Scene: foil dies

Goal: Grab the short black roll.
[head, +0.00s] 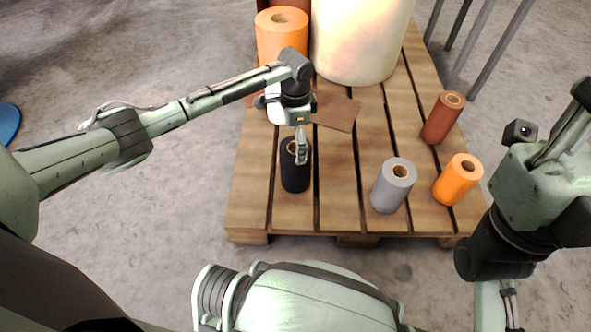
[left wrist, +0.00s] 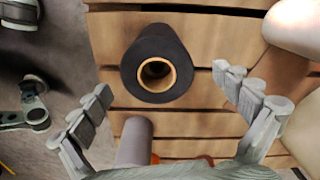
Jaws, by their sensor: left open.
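The short black roll (head: 295,176) stands upright on the wooden pallet, near its front left. My left gripper (head: 301,150) is at the top of this roll and covers part of its rim. In the left wrist view the black roll (left wrist: 157,62) shows end-on with a tan core, between the spread fingers of the left gripper (left wrist: 164,84). The fingers are open and apart from the roll there. My right arm (head: 540,190) is at the right edge; its finger state is unclear.
A grey roll (head: 393,186), an orange roll (head: 458,180) and a red-brown roll (head: 442,118) stand on the pallet (head: 340,215) to the right. A large cream roll (head: 360,40) and a bigger orange roll (head: 281,36) stand behind. A flat brown sheet (head: 337,112) lies between.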

